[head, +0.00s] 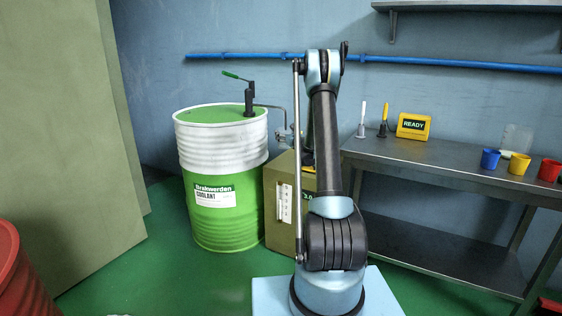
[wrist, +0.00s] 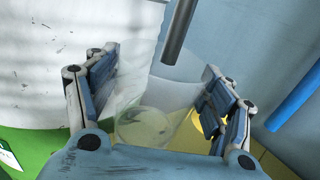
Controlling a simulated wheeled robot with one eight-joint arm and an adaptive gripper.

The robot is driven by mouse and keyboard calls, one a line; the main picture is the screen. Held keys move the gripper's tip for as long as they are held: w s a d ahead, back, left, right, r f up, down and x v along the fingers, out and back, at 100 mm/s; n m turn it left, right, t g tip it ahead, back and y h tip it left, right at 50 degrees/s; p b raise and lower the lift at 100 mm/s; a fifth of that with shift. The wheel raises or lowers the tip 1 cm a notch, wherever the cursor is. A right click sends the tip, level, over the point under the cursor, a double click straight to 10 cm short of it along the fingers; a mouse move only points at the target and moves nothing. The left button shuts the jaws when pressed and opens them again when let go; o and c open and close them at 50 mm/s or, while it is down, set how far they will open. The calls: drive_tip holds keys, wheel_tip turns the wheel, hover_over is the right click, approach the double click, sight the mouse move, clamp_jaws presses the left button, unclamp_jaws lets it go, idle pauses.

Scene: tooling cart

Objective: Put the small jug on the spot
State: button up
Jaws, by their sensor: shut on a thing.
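A clear, see-through jug (wrist: 145,125) stands between the fingers of my gripper (wrist: 160,92) in the wrist view, and the gripper is shut on it. Its round base shows faintly and its edges are hard to make out. The end of a dark grey pipe (wrist: 180,35) hangs close above the jug. In the head view my arm hides most of the gripper, and the jug cannot be made out clearly there.
A green and white coolant drum (head: 222,170) with a hand pump (head: 248,100) stands left of my arm. An olive box (head: 279,225) with a gauge is beside it. The steel bench (head: 430,165) at right holds a READY sign (head: 413,126), coloured cups (head: 519,164) and a clear container (head: 517,137).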

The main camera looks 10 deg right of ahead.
drive_tip(key=shift+d+f, duration=0.1)
drive_tip(key=shift+f, duration=4.45)
drive_tip(key=o, duration=1.3)
drive_tip(key=shift+o, duration=0.2)
drive_tip(key=shift+s, duration=0.1)
